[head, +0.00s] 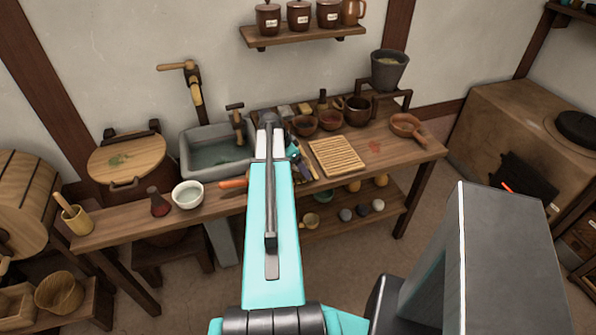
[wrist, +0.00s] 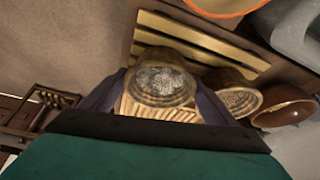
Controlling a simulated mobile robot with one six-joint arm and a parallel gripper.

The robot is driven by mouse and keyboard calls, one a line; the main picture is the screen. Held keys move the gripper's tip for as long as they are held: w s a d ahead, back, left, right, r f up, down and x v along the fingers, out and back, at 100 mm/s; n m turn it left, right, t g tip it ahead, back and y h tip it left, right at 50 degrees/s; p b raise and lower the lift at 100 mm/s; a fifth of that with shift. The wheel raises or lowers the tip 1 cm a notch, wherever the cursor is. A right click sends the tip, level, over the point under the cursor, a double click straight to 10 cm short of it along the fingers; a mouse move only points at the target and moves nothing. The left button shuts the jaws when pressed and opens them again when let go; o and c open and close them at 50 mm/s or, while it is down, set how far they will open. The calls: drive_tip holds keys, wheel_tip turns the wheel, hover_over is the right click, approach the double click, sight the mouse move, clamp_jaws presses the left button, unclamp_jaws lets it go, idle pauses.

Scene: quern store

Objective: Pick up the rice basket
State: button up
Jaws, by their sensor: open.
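A round woven basket with pale, grain-like contents, seemingly the rice basket (wrist: 162,84), shows in the middle of the wrist view. My gripper (wrist: 158,92) is open, with one dark finger on each side of the basket in the picture. I cannot tell whether the fingers touch it or how far down they reach. In the head view my teal arm reaches over the workbench, and my gripper (head: 296,158) is partly hidden near the sink. I cannot make out the rice basket in the head view.
In the wrist view another woven basket (wrist: 238,101) and a brown bowl (wrist: 286,105) stand close on the right. In the head view the workbench (head: 125,222) carries a grey sink (head: 190,152), a slatted mat (head: 337,157), a white bowl (head: 188,194) and several brown bowls.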

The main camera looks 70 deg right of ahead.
idle(0.4)
drive_tip(key=shift+r, duration=0.1)
drive_tip(key=c, duration=1)
drive_tip(key=shift+r, duration=0.1)
drive_tip(key=shift+r+b, duration=1.35)
drive_tip(key=shift+r, duration=3.55)
